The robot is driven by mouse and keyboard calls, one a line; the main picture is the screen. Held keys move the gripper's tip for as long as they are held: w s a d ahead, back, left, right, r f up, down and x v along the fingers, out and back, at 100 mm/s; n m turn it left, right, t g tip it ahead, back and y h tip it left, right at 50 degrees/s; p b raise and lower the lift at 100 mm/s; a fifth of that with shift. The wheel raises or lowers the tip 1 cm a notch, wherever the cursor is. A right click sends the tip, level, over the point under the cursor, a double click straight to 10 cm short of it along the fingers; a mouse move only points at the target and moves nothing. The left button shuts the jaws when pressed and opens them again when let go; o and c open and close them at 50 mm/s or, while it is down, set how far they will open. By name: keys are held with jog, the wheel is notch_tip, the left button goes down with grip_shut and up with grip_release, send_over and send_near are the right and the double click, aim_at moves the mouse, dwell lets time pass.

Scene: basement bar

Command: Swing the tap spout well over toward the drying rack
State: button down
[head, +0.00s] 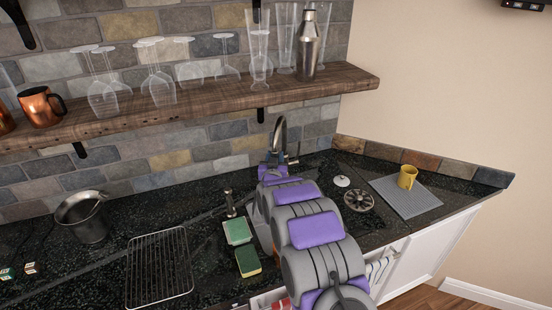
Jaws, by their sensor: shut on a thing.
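The metal tap (281,130) stands at the back of the counter, against the stone wall, its curved neck rising above my arm. My gripper (276,160) is at the tap, shut on what looks like its spout. My own arm hides the fingertips, the lower part of the tap and most of the sink area, so the exact grip does not show. The drying rack (160,268), a dark wire grid, lies flat and empty on the counter at the left, well apart from my gripper.
A green-and-white sponge (237,231), another sponge (248,262) and a soap dispenser (229,203) are left of my arm. A metal pitcher (84,216) stands at far left. A yellow mug (407,177) sits on a grey mat (427,198) at right. A glass-laden shelf (200,98) hangs above.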

jog(key=shift+a+r, duration=0.15)
jog(key=c, duration=1.1)
grip_release()
jog(key=shift+o, duration=1.2)
jog(key=shift+a, duration=0.25)
jog(key=shift+d, duration=0.1)
jog(key=shift+s, duration=0.3)
jog(key=s+a+p, duration=0.1)
jog(key=s+a, duration=0.1)
jog(key=s, duration=1.4)
jog(key=shift+s+a+f, duration=0.2)
jog(key=shift+s+a, duration=0.05)
jog(key=shift+a, duration=0.05)
